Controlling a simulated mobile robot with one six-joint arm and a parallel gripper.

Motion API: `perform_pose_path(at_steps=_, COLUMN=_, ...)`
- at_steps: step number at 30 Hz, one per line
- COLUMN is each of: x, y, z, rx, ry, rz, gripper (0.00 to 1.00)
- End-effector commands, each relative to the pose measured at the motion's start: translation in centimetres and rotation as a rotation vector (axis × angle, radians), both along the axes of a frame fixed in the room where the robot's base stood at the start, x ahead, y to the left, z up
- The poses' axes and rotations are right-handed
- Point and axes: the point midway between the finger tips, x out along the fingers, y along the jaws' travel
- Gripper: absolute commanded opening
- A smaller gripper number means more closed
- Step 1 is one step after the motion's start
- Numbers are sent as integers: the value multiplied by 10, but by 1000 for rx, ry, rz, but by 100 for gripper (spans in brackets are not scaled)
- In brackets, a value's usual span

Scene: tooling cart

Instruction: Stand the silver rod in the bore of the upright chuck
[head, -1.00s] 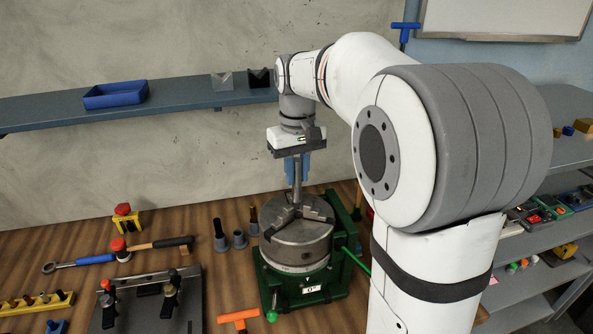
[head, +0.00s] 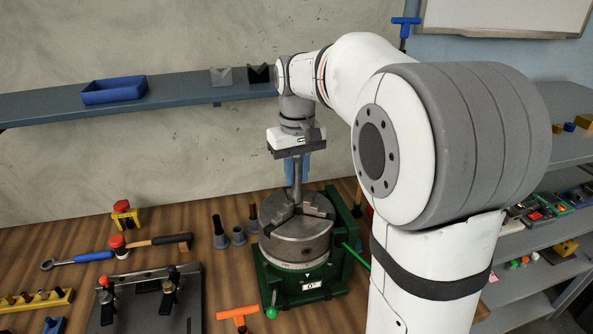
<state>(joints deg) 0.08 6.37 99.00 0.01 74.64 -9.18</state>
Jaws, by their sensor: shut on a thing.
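The upright chuck (head: 296,243) is a round grey metal body with jaws on top, seated in a green base (head: 312,290) on the wooden bench. The silver rod (head: 297,184) hangs upright below my gripper (head: 293,165), which is shut on its upper part. The rod stands over the middle of the chuck, and its lower end is at the jaws. I cannot tell whether the tip is inside the bore or just above it. The blue fingers partly show behind the rod.
Dark and grey tool holders (head: 238,236) stand just left of the chuck. An orange T-handle (head: 238,314) lies in front, and a green lever (head: 355,258) sticks out right. A black fixture plate (head: 140,305) and a hammer (head: 150,243) lie farther left. A blue-grey shelf (head: 190,97) runs behind.

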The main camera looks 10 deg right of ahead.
Motion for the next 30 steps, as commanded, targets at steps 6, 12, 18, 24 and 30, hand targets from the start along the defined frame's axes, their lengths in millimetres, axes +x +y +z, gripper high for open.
perform_pose_path(at_steps=6, x=0, y=0, z=-4, rx=0, ry=0, rz=0, gripper=0)
perform_pose_path(at_steps=12, x=0, y=0, z=-7, rx=0, ry=0, rz=0, gripper=0)
perform_pose_path(at_steps=18, x=0, y=0, z=-10, rx=0, ry=0, rz=0, gripper=0)
perform_pose_path(at_steps=24, x=0, y=0, z=-13, rx=0, ry=0, rz=0, gripper=0)
perform_pose_path(at_steps=30, x=0, y=0, z=-16, rx=0, ry=0, rz=0, gripper=0)
